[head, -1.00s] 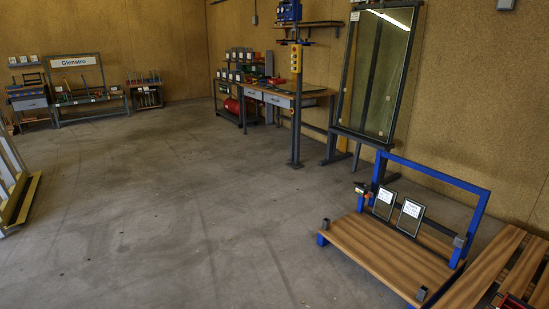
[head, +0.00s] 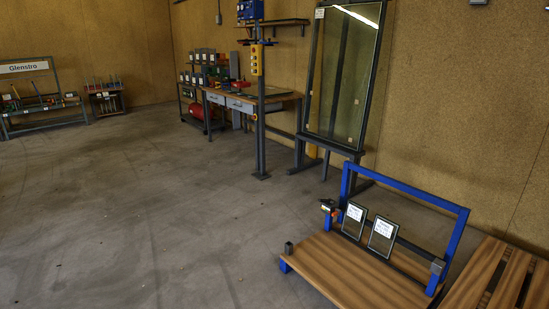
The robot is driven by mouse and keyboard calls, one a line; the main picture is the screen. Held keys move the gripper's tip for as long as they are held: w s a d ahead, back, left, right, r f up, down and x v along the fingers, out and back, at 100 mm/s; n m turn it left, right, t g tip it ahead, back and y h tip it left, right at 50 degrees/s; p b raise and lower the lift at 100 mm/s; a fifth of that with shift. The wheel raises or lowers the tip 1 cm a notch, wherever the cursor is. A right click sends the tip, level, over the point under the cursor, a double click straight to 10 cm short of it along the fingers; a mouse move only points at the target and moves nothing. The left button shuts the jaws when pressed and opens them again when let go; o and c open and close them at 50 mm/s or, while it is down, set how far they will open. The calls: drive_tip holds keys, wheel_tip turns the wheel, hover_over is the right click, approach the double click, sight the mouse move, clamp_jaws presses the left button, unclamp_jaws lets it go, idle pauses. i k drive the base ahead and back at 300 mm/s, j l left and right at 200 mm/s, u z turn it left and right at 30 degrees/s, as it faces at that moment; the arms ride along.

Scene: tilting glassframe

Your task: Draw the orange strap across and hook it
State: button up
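A blue-framed stand with a wooden deck (head: 345,272) is at the lower right in the head view. Two small framed panes with white labels lean on its back bar, a left pane (head: 354,219) and a right pane (head: 383,238). A small dark and orange piece (head: 329,207) sits at the left blue post; it may be the orange strap's end or ratchet, but it is too small to tell. No strap is seen drawn across the panes. My gripper is not in view.
A tall glass pane in a tilted dark frame (head: 309,100) stands behind the stand. A workbench (head: 284,97) and a post with a yellow control box (head: 257,60) are left of it. A slatted wooden pallet (head: 489,280) is right. Floor at left is clear.

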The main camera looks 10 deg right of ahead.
sight(338, 212)
drive_tip(key=i+l+z, duration=0.15)
drive_tip(key=i+l, duration=0.3)
drive_tip(key=i+l+z, duration=0.1)
drive_tip(key=i+l, duration=0.25)
drive_tip(key=i, duration=0.15)
drive_tip(key=i+l+z, duration=0.15)
drive_tip(key=i+l, duration=0.2)
drive_tip(key=i, duration=0.15)
drive_tip(key=i+j+z, duration=0.2)
drive_tip(key=i+j, duration=0.2)
drive_tip(key=j, duration=0.2)
drive_tip(key=i+j+z, duration=0.25)
drive_tip(key=j, duration=0.4)
drive_tip(key=i+j+z, duration=0.1)
drive_tip(key=i+j, duration=0.15)
drive_tip(key=i+j+z, duration=0.1)
drive_tip(key=j, duration=0.4)
drive_tip(key=i+j+z, duration=0.15)
drive_tip(key=j, duration=0.2)
drive_tip(key=i+j+z, duration=0.1)
drive_tip(key=j, duration=0.3)
